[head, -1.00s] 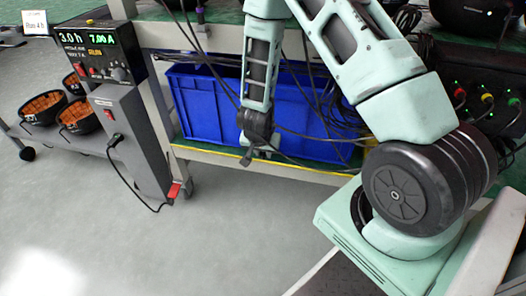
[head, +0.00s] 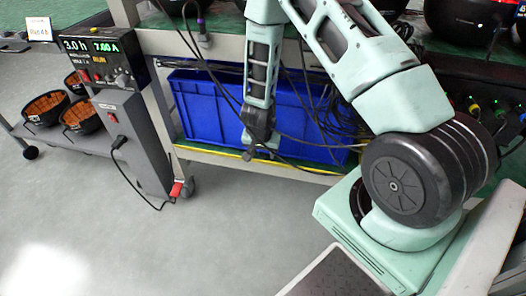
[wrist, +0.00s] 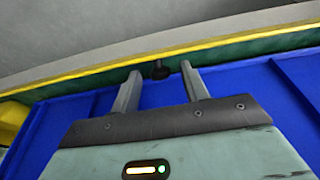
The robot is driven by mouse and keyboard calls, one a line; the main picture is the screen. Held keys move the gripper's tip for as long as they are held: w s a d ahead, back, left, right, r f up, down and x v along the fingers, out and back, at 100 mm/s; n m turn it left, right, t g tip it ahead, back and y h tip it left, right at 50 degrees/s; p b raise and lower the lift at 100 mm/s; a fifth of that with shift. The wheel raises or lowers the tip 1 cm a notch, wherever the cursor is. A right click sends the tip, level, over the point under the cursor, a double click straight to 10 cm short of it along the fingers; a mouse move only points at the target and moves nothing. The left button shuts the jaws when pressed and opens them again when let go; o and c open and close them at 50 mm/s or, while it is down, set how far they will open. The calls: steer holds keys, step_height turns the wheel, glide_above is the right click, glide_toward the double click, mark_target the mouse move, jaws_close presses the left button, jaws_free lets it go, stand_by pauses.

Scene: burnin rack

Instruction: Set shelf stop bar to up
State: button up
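A thin yellow bar (head: 212,152), which looks like the shelf stop bar, runs along the front edge of the low rack shelf. It also crosses the top of the wrist view (wrist: 245,37). Whether it is up or down is hard to tell. My gripper (head: 260,152) hangs down in front of the blue bins, close to this bar. In the wrist view my gripper (wrist: 160,72) has its two fingers apart and empty. A small dark knob (wrist: 160,71) shows between the fingertips, near the bar; I cannot tell whether they touch.
Blue bins (head: 200,105) stand on the low shelf behind my gripper, with dark cables hanging over them. A grey power unit with a display (head: 92,62) stands left of the rack. Black bowls (head: 45,108) sit on a low cart at far left. The floor in front is clear.

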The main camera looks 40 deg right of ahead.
steer(key=p+v, duration=0.8)
steer(key=v, duration=0.9)
steer(key=shift+r, duration=0.2)
steer(key=shift+s, duration=0.15)
steer(key=shift+t+h, duration=0.5)
steer(key=shift+h, duration=0.1)
steer(key=b+x, duration=0.5)
steer(key=b, duration=0.1)
steer(key=s+a+b+x, duration=0.1)
steer(key=b+x, duration=0.5)
steer(key=a+f+b+x, duration=0.1)
steer(key=b+x, duration=0.5)
steer(key=shift+s+f+b, duration=0.1)
steer(key=shift+s+b, duration=0.05)
steer(key=shift+b, duration=0.2)
